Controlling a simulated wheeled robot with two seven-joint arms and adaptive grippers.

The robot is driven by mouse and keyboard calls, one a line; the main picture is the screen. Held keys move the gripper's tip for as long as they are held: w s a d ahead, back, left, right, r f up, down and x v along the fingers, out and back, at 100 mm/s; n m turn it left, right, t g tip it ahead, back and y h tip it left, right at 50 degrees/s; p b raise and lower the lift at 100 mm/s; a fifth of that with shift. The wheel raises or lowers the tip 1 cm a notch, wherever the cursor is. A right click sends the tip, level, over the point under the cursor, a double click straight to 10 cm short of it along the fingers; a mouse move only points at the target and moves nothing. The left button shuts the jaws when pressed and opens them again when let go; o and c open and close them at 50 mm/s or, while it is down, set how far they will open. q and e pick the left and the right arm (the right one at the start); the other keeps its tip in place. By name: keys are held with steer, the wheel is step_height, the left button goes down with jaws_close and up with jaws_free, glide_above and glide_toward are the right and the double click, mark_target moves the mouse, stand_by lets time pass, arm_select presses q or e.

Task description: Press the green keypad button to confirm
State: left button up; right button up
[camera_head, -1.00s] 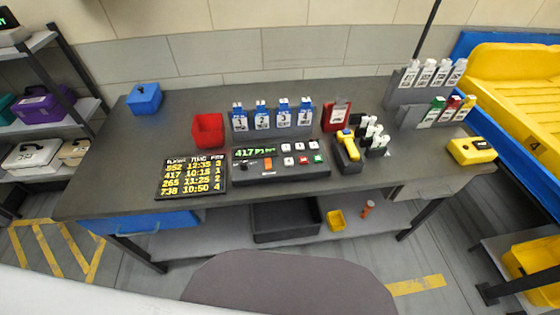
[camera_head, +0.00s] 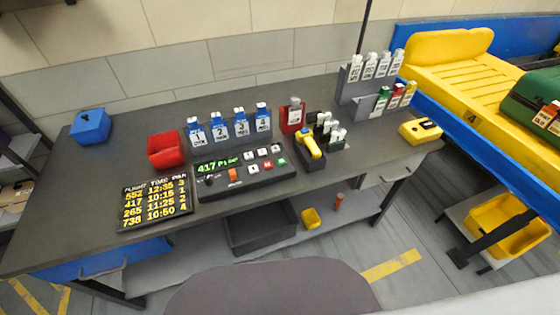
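A dark keypad console (camera_head: 244,182) lies on the grey table, with a green-lit display (camera_head: 217,164) that starts with 417. Its green button (camera_head: 282,162) sits at the lower right of the keys. A red key (camera_head: 267,166) and a white key are to the left of it in the same row, and white keys form the row above. An orange switch (camera_head: 233,174) is below the display. Neither of my grippers shows in the head view, and nothing covers the keypad.
A flight board (camera_head: 155,203) lies left of the keypad. Behind it stand a red bin (camera_head: 166,150) and blue numbered tag holders (camera_head: 219,130). A yellow scanner (camera_head: 311,145) sits in a holder to the right. A yellow conveyor (camera_head: 455,75) with a green suitcase (camera_head: 535,106) is at far right.

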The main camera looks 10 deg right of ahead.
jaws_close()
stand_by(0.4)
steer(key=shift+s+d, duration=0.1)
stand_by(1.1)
